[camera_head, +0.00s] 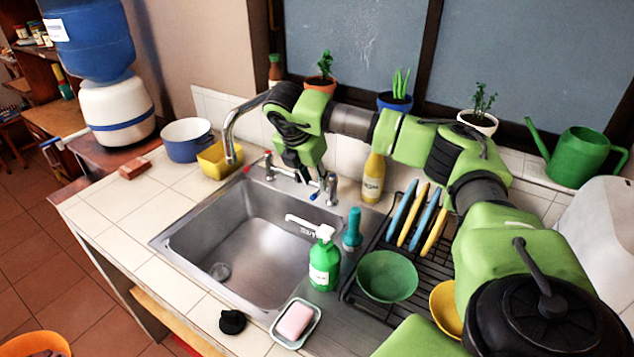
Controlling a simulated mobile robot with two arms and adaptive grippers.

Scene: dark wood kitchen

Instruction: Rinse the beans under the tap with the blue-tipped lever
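The tap (232,122) has a curved metal spout at the back left of the sink (215,235). Its left lever (255,163) has a red tip. Its right lever (322,188) has a blue tip. My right gripper (300,178) points down just left of the blue-tipped lever, close to it; whether they touch is unclear. Its dark fingers are small and partly hidden, so their opening cannot be told. No water shows under the spout. No beans can be made out for sure; an orange bowl (36,342) at the bottom left holds something brownish. My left gripper is out of view.
A green pump bottle (324,262), a teal bottle (352,228) and a soap dish (295,323) stand by the sink. A rack with plates (428,222) and a green bowl (387,276) is to the right. Left of the spout are a yellow container (217,160) and a blue pot (187,141).

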